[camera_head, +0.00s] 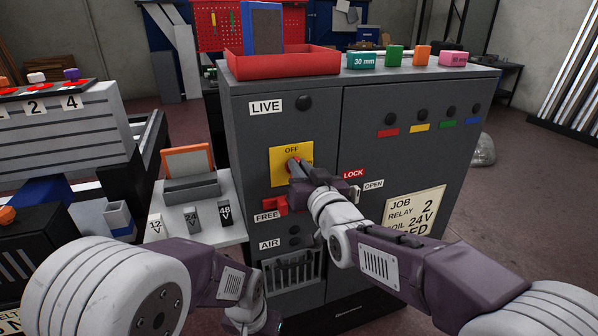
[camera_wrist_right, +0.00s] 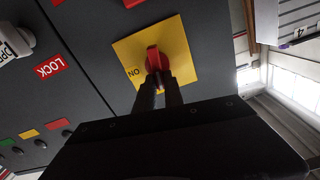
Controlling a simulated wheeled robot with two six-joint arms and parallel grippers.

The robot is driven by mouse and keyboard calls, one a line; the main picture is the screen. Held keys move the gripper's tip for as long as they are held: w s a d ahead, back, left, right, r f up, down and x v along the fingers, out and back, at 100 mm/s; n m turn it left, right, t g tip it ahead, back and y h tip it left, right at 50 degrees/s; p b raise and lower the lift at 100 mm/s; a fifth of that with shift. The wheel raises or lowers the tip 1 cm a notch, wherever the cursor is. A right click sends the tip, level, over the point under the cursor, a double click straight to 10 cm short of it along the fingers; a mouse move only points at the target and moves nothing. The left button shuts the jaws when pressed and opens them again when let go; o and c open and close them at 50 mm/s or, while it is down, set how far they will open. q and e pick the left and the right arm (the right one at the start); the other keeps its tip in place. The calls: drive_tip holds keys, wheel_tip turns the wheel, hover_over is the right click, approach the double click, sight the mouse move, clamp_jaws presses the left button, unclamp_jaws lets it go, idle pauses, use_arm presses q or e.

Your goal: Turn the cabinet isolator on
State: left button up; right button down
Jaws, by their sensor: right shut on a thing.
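The cabinet isolator is a red rotary handle (camera_wrist_right: 153,58) on a yellow plate (camera_head: 279,165) at the cabinet's left door. OFF is printed above the handle in the head view, and ON shows beside it in the wrist view. My right gripper (camera_head: 296,166) is shut on the handle, with its dark fingers (camera_wrist_right: 159,93) on either side of it. In the wrist view the handle looks roughly upright, pointing away from the ON mark; its far end is hidden by the gripper. My left wrist is at the bottom edge of the head view; its fingertips are hidden.
The grey cabinet (camera_head: 262,122) carries a red tray (camera_head: 282,64) and coloured blocks on top. A red FREE catch (camera_head: 274,205) and a red LOCK label (camera_head: 354,174) are near the plate. A side shelf (camera_head: 193,205) with 12V, 24V and 48V tags stands left.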

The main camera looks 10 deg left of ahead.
drive_tip(key=shift+w+d+f+m+b, duration=0.2)
drive_tip(key=shift+m+b, duration=1.1)
drive_tip(key=shift+m, duration=1.15)
drive_tip(key=shift+w+d+f+m+b, duration=0.1)
drive_tip(key=shift+d+f+m+b, duration=0.2)
drive_tip(key=shift+m+b, duration=1.65)
drive_tip(key=shift+w+d+f+m+b, duration=0.25)
drive_tip(key=shift+m+b, duration=0.45)
drive_tip(key=shift+m, duration=2.3)
drive_tip(key=shift+s+a, duration=0.1)
drive_tip(key=c, duration=1.4)
unclamp_jaws()
drive_tip(key=shift+c, duration=0.2)
